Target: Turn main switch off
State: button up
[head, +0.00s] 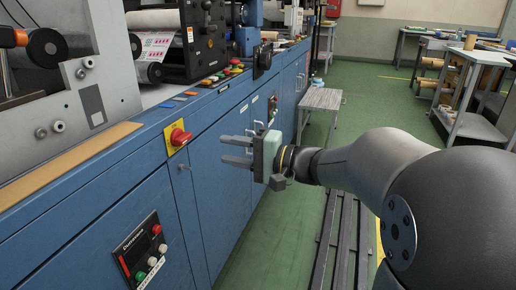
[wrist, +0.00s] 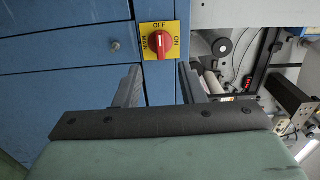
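The main switch is a red rotary knob (head: 180,137) on a yellow plate (head: 171,149) on the blue cabinet front. In the wrist view, the knob (wrist: 158,48) shows with OFF above it, ON to its right and MAIN to its left on the plate (wrist: 146,29). A pale mark on the knob appears to lie on the side toward OFF, but it is small. My gripper (head: 224,150) is open and empty, to the right of the switch and apart from it. In the wrist view, the fingers (wrist: 160,78) stand either side of the knob's line, short of it.
A control panel (head: 144,252) with buttons sits low on the cabinet. A small grey table (head: 320,100) stands behind my gripper. Green floor (head: 268,245) is free beside the cabinet.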

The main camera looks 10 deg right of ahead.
jog(key=p+v, duration=0.1)
jog(key=v, duration=0.5)
jog(key=shift+d, duration=0.15)
jog(key=shift+s, duration=0.1)
jog(key=s+a+r+n+g+h+p, duration=0.2)
jog(key=s+a+r+g+h+p, duration=0.15)
jog(key=s+p, duration=0.5)
jog(key=s+a+r+n+g+h+p, duration=0.1)
jog(key=s+a+r+g+h+p, duration=0.25)
jog(key=p, duration=0.85)
jog(key=s+d+r+n+g+h+p, duration=0.2)
jog(key=s+d+r+n+h+p, duration=0.2)
jog(key=p, duration=1.3)
jog(key=s+d+r+h, duration=0.3)
jog(key=s+r, duration=0.2)
jog(key=r, duration=0.1)
jog(key=shift+d+r+g+h+p, duration=0.25)
jog(key=shift+d+g+h+p, duration=0.05)
jog(key=shift+h+p, duration=0.1)
